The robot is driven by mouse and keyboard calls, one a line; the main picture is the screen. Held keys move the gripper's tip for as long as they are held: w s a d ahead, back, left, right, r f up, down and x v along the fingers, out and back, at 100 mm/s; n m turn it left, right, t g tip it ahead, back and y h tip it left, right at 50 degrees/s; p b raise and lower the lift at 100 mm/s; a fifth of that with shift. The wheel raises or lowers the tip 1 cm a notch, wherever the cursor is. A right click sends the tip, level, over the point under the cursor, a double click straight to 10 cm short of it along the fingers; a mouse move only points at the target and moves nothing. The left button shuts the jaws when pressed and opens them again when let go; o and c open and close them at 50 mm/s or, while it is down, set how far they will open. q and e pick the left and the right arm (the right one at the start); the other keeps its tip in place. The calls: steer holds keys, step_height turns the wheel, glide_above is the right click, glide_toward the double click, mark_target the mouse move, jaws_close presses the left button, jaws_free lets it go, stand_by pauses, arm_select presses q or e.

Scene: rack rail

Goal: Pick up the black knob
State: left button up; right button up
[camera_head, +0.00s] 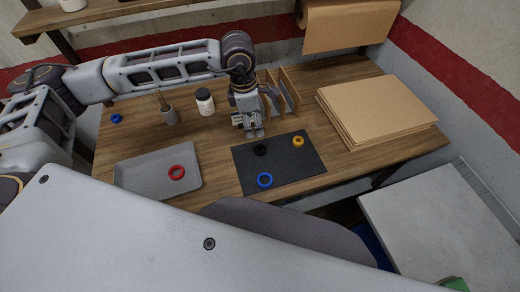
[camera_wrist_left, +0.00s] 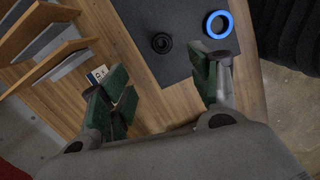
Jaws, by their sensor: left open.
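The black knob (camera_head: 260,150) sits on the dark mat (camera_head: 290,172), near the mat's back edge. It also shows in the left wrist view as a round black piece (camera_wrist_left: 162,43) with a raised centre. My left gripper (camera_head: 254,132) is above the table at the mat's back edge, just behind the knob. In the left wrist view the left gripper (camera_wrist_left: 160,92) has its green-padded fingers spread wide and nothing between them. The knob is beyond the fingertips, apart from them. My right gripper is not in view.
A grey tray (camera_head: 140,175) holds a red ring (camera_head: 177,172). A white bottle (camera_head: 205,102), a cup (camera_head: 168,115) and a wooden rack (camera_head: 288,90) stand behind. Cardboard sheets (camera_head: 375,105) lie right.

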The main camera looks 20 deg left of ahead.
arm_select(q)
steer(key=p, duration=0.1)
glide_above(260, 148)
steer(key=shift+s+a+f, duration=0.1)
steer(key=shift+a+f, duration=0.05)
steer(key=shift+f, duration=1.25)
steer(key=shift+a+f, duration=0.15)
steer(key=shift+f, duration=1.3)
steer(key=shift+s+a+f, duration=0.1)
steer(key=shift+a+f, duration=0.05)
steer(key=shift+f, duration=1.25)
steer(key=shift+d+f+p, duration=0.2)
steer(key=shift+f+p, duration=0.2)
steer(key=shift+f, duration=0.55)
steer(key=shift+d+f+p, duration=0.15)
steer(key=shift+f+p, duration=0.25)
steer(key=shift+f, duration=1.2)
steer(key=c, duration=1.1)
steer(key=shift+r, duration=0.2)
steer(key=shift+r+b, duration=0.85)
steer(key=shift+r, duration=4)
